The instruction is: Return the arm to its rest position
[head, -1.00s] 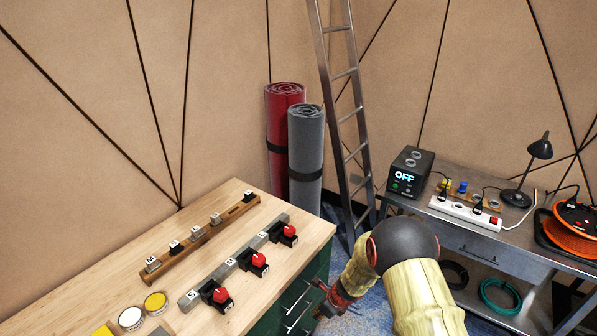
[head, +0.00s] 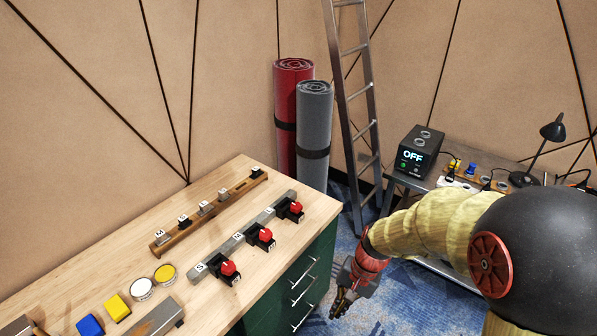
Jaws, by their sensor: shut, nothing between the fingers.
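My arm comes in from the lower right, with a black round joint and yellow sleeved links. My gripper (head: 340,306) hangs low over the blue floor, just right of the green drawer cabinet (head: 322,262). It is small in the view, points down and to the left, and holds nothing. It is apart from the cabinet's drawer handles in the picture, though the exact gap cannot be told. My arm covers part of the metal bench on the right.
The wooden worktop (head: 110,268) carries red-knobbed switches (head: 263,238) and a wooden rack (head: 207,212). A ladder (head: 357,110) and rolled mats (head: 314,135) stand in the corner. A black box reading OFF (head: 416,152) and a lamp (head: 552,131) are on the bench. Blue floor shows between.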

